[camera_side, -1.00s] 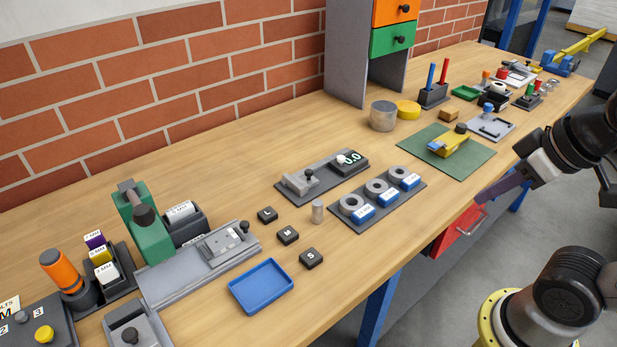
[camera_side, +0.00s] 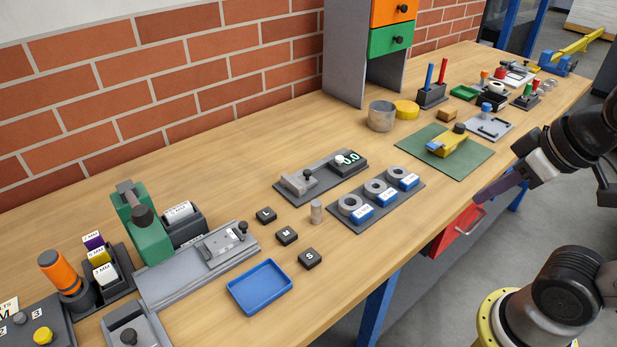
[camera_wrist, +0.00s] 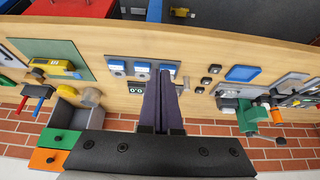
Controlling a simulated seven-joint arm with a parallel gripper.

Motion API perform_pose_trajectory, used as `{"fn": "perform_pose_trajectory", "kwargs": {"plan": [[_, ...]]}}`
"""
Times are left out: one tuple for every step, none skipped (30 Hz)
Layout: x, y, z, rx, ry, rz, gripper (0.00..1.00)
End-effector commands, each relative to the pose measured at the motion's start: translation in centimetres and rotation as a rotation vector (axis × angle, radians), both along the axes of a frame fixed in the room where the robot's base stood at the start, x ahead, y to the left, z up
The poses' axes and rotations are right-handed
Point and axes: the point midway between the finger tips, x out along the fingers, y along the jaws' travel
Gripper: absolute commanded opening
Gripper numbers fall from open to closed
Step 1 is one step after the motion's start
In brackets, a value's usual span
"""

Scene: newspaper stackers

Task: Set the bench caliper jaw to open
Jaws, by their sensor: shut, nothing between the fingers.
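The bench caliper (camera_side: 320,174) is a grey device on a dark base in the middle of the bench in the side view. It has a black-knobbed slider (camera_side: 308,176) at its left part and a display (camera_side: 349,158) at its right end that seems to read 0.0. In the wrist view the display (camera_wrist: 136,88) shows just left of my fingers, which hide much of the rest. My gripper (camera_side: 480,200) is shut and empty, with dark purple fingers, off the bench's front edge and well right of the caliper. Its fingers (camera_wrist: 164,76) also show in the wrist view.
A dark tray with grey rings and blue labelled blocks (camera_side: 361,213) lies in front of the caliper. A small metal cylinder (camera_side: 316,211) and black lettered blocks (camera_side: 287,236) stand nearby. A grey drawer tower (camera_side: 343,60) rises behind. Bare wood lies behind the caliper.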

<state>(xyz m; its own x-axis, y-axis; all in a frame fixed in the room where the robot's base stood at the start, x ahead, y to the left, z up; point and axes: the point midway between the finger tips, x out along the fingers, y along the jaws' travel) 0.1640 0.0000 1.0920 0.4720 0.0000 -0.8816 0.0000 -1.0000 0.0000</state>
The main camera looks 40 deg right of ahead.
Motion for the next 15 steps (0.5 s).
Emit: {"fn": "perform_pose_trajectory", "kwargs": {"plan": [[0.00,0.00,0.00,0.000,0.000,0.000,0.00],[0.00,0.00,0.00,0.000,0.000,0.000,0.00],[0.00,0.00,0.00,0.000,0.000,0.000,0.00],[0.00,0.00,0.00,0.000,0.000,0.000,0.00],[0.00,0.00,0.00,0.000,0.000,0.000,0.00],[0.00,0.00,0.00,0.000,0.000,0.000,0.00],[0.00,0.00,0.00,0.000,0.000,0.000,0.00],[0.00,0.00,0.00,0.000,0.000,0.000,0.00],[0.00,0.00,0.00,0.000,0.000,0.000,0.00],[0.00,0.00,0.00,0.000,0.000,0.000,0.00],[0.00,0.00,0.00,0.000,0.000,0.000,0.00],[0.00,0.00,0.00,0.000,0.000,0.000,0.00],[0.00,0.00,0.00,0.000,0.000,0.000,0.02],[0.00,0.00,0.00,0.000,0.000,0.001,0.07],[0.00,0.00,0.00,-0.003,0.000,0.005,0.14]]}}
